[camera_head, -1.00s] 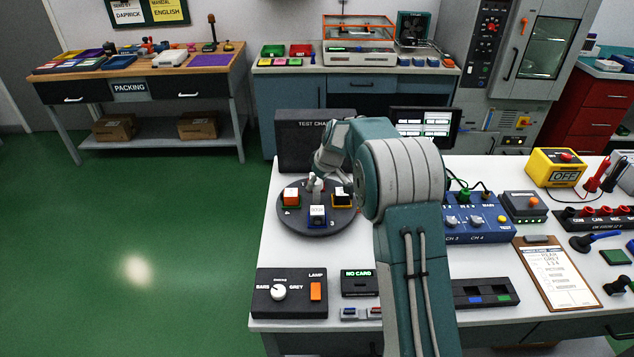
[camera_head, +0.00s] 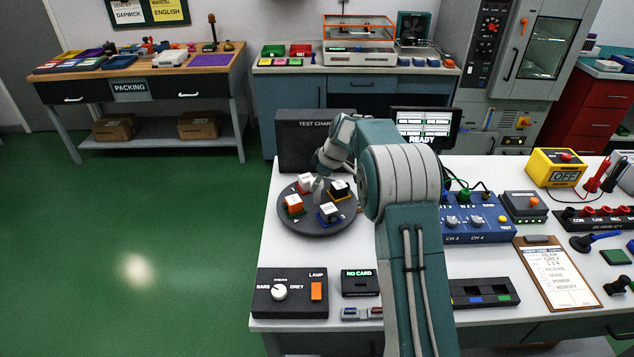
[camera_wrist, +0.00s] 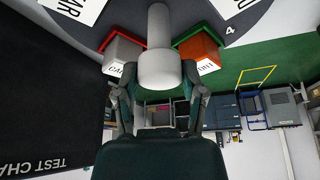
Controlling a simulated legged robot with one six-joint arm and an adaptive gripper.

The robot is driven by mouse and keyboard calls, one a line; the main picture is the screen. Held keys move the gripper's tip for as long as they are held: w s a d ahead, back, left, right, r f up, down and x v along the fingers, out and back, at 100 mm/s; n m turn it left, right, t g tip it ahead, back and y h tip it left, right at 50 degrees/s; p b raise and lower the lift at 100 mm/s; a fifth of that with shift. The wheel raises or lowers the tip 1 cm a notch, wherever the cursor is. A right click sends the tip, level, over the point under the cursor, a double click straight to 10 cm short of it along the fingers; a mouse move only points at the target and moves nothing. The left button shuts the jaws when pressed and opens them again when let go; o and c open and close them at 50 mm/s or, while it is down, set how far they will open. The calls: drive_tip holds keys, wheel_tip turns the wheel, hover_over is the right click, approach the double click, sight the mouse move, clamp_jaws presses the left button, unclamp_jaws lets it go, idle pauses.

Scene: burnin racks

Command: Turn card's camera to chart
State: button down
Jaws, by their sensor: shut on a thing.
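A round dark turntable (camera_head: 316,228) stands on the white bench and carries several small camera blocks. The orange and green one (camera_head: 294,204) is at front left, the white and blue one (camera_head: 329,214) at front right, the black and yellow one (camera_head: 340,190) at right, the white and red one (camera_head: 306,183) at the back. My gripper (camera_wrist: 159,95) is shut on the pale central post (camera_wrist: 158,50). The dark test chart box (camera_head: 293,150) stands behind the turntable. The clipboard card (camera_head: 548,270) lies right; its writing appears to read "REAR GREY" and some digits.
A monitor (camera_head: 425,128) shows READY. Blue instruments (camera_head: 474,220) crowd the right of my arm.

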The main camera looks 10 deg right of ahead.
drive_tip(key=shift+w+f+n+g, duration=0.1)
drive_tip(key=shift+n+g, duration=0.55)
drive_tip(key=shift+n, duration=1.05)
drive_tip(key=shift+n+g, duration=0.65)
drive_tip(key=shift+n, duration=1.05)
drive_tip(key=shift+n+g, duration=1)
drive_tip(key=shift+n, duration=2.1)
drive_tip(key=shift+c, duration=0.8)
unclamp_jaws()
